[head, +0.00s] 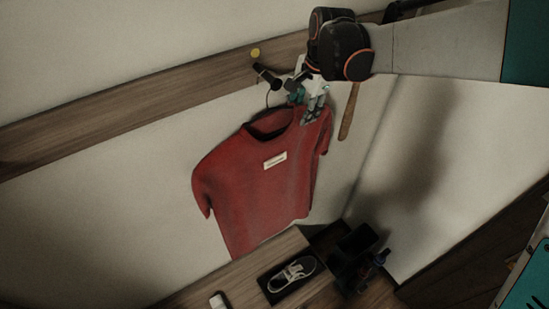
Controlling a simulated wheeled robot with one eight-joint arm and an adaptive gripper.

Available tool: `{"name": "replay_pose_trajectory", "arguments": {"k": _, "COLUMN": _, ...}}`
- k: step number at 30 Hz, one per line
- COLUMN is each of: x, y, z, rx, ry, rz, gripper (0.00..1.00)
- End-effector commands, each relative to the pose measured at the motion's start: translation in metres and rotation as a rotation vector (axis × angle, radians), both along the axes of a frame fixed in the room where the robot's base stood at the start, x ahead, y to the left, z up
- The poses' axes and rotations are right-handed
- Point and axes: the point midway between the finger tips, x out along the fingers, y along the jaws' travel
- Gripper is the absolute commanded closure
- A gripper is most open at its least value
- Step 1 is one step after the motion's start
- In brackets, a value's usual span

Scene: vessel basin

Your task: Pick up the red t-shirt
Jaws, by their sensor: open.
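The red t-shirt (262,185) hangs in the middle of the head view, with a small white label on its chest. A hanger hook rises from its collar to a dark peg (267,76) on the wall rail. My gripper (307,108) is at the shirt's upper right, by the shoulder and collar. Its fingers are open and overlap the shirt's edge in the picture. I cannot tell whether they touch the cloth. My arm comes in from the upper right.
A wooden rail (130,108) runs across the wall, with a yellow knob (255,53). A long wooden-handled object (349,112) hangs right of the shirt. Below are a wooden bench (240,283), a shoe (292,273) on a dark mat, a small white item (217,300) and dark objects (357,255).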

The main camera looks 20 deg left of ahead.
Motion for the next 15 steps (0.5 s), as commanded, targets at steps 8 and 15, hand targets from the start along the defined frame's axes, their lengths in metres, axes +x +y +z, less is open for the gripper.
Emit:
{"name": "replay_pose_trajectory", "arguments": {"k": 8, "x": 0.001, "y": 0.0008, "z": -0.0058, "rx": 0.0, "ry": 0.0, "rz": 0.0, "gripper": 0.53}}
{"name": "replay_pose_trajectory", "arguments": {"k": 15, "x": 0.0012, "y": 0.0007, "z": -0.0057, "rx": 0.0, "ry": 0.0, "rz": 0.0, "gripper": 1.0}}
